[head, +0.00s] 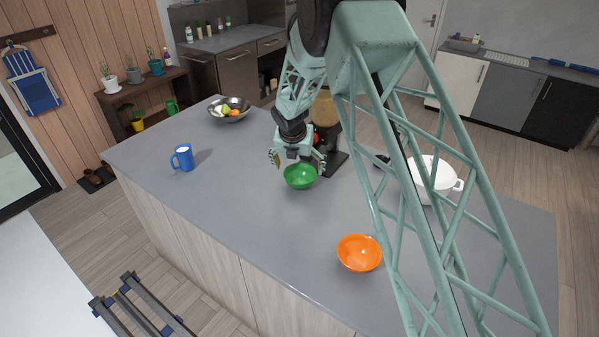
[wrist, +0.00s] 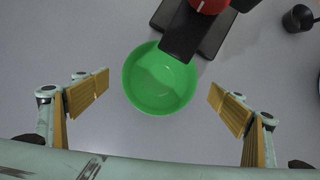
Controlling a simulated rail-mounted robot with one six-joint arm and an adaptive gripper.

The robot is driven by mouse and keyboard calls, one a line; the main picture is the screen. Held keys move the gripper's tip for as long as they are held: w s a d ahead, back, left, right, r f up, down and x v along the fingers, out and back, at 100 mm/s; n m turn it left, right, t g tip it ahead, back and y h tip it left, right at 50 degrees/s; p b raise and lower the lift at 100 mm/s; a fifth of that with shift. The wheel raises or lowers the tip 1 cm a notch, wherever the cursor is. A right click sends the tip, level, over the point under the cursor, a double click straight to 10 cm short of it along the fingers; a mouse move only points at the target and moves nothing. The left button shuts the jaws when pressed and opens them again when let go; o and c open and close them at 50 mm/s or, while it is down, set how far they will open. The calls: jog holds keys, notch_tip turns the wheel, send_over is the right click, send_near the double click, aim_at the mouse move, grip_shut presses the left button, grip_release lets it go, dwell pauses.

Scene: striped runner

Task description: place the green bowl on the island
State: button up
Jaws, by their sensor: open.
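The green bowl (head: 300,177) stands upright on the grey top of the island (head: 222,200), near the middle. In the wrist view the green bowl (wrist: 160,80) is empty and lies between and a little beyond my fingertips. My gripper (head: 297,160) is open and empty, just above and behind the bowl in the head view. In the wrist view the yellow-padded fingers of my gripper (wrist: 158,98) are spread wide, one on each side of the bowl, with clear gaps to its rim.
A dark-based appliance (head: 334,162) with a red part stands close behind the bowl. An orange bowl (head: 360,253), a blue mug (head: 182,158), a fruit bowl (head: 230,110) and a white pot (head: 434,180) also stand on the island. The left front of the top is clear.

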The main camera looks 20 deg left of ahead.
jog(key=v, duration=0.7)
dwell(0.9)
